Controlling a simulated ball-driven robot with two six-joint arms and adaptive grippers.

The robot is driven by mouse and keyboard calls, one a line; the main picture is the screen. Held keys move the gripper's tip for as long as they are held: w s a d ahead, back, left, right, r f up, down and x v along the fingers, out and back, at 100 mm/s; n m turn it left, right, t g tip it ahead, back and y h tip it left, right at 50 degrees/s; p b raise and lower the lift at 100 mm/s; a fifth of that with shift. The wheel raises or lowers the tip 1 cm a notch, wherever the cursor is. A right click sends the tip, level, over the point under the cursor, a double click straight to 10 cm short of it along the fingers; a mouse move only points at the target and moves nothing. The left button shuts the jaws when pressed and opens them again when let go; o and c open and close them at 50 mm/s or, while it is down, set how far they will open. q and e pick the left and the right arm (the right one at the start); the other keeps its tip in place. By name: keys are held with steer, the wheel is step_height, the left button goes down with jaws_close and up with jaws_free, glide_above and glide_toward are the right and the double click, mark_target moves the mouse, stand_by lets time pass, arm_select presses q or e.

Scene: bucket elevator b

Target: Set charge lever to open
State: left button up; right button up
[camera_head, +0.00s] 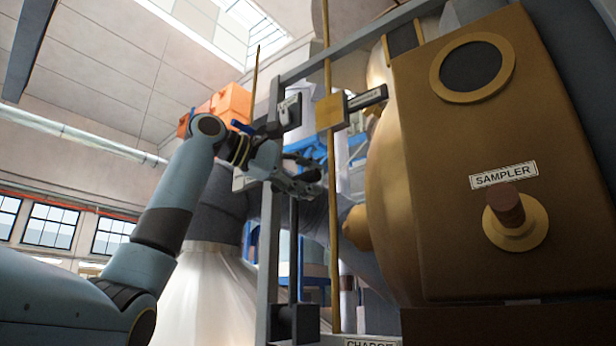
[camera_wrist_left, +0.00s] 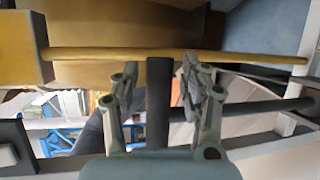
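My left gripper (camera_head: 312,182) reaches in from the left to the metal frame beside the brass machine. In the left wrist view its two fingers (camera_wrist_left: 158,72) are apart, one on each side of a dark bar (camera_wrist_left: 158,105). Small gaps show between bar and fingers. A dark rod (camera_head: 294,245) runs up from a black block (camera_head: 296,322) towards the gripper; it also shows in the left wrist view (camera_wrist_left: 245,110). A partly cut-off "CHARGE" label (camera_head: 370,343) is at the bottom edge. My right gripper is not in view.
A thin brass rod (camera_head: 331,200) with a brass block (camera_head: 330,111) and labelled dark handle (camera_head: 367,97) stands close right of the gripper. The grey frame post (camera_head: 268,240) is close too. The brass machine has a "SAMPLER" label (camera_head: 503,175) and knob (camera_head: 508,208).

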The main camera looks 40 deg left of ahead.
arm_select(q)
steer(key=c, duration=0.4)
jaws_close()
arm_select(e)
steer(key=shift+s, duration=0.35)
arm_select(q)
steer(key=shift+s+f+b, duration=0.15)
steer(key=shift+s+b, duration=0.05)
steer(key=shift+b, duration=0.25)
steer(key=s+f+m+t+h+b, duration=0.2)
steer(key=s+f+b, duration=0.3)
steer(key=b, duration=0.8)
steer(key=s+a+f+m+t+h+b, duration=0.1)
steer(key=s+f+m+h+b, duration=0.3)
steer(key=s+b, duration=0.6)
steer(key=s+f+m+t+h+b, duration=0.3)
steer(key=s+f+b, duration=0.3)
steer(key=b, duration=1.2)
steer(key=shift+s+a+f+t+h, duration=0.2)
steer(key=shift+s+t+h, duration=0.3)
steer(key=shift+s+h, duration=0.4)
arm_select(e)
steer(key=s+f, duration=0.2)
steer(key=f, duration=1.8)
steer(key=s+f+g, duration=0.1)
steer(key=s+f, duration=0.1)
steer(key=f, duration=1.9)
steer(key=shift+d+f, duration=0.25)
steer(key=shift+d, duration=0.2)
